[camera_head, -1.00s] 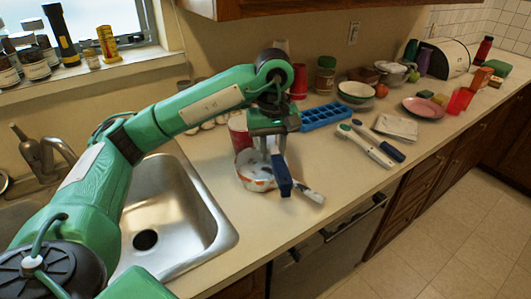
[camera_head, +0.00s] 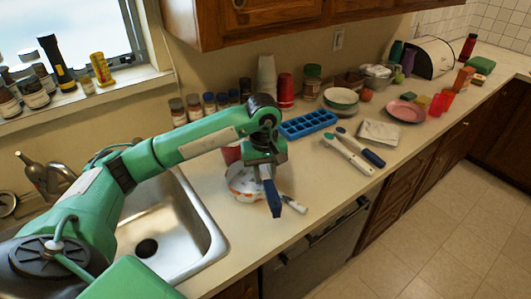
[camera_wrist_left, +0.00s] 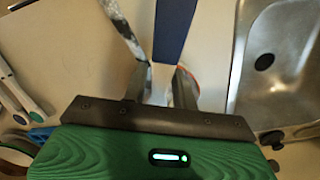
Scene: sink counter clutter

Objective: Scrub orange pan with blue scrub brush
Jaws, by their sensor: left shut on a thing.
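The pan (camera_head: 236,181), whitish with orange-red patches, sits on the counter right of the sink, its handle (camera_head: 293,204) pointing right toward the front edge. My left gripper (camera_head: 263,174) is over the pan's right side, shut on the blue scrub brush (camera_head: 273,200). The brush slants down across the pan's near right rim in the head view; I cannot tell whether it touches the pan. In the left wrist view the brush (camera_wrist_left: 171,32) stands out between the fingers (camera_wrist_left: 161,84), with the pan handle (camera_wrist_left: 122,28) beside it. The gripper hides part of the pan. My right gripper is not in view.
The steel sink (camera_head: 205,215) lies left of the pan. A blue ice tray (camera_head: 308,124), a red cup (camera_head: 285,90) and several jars stand behind. Two long-handled utensils (camera_head: 347,153) lie to the right. Bare counter lies in front of the pan.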

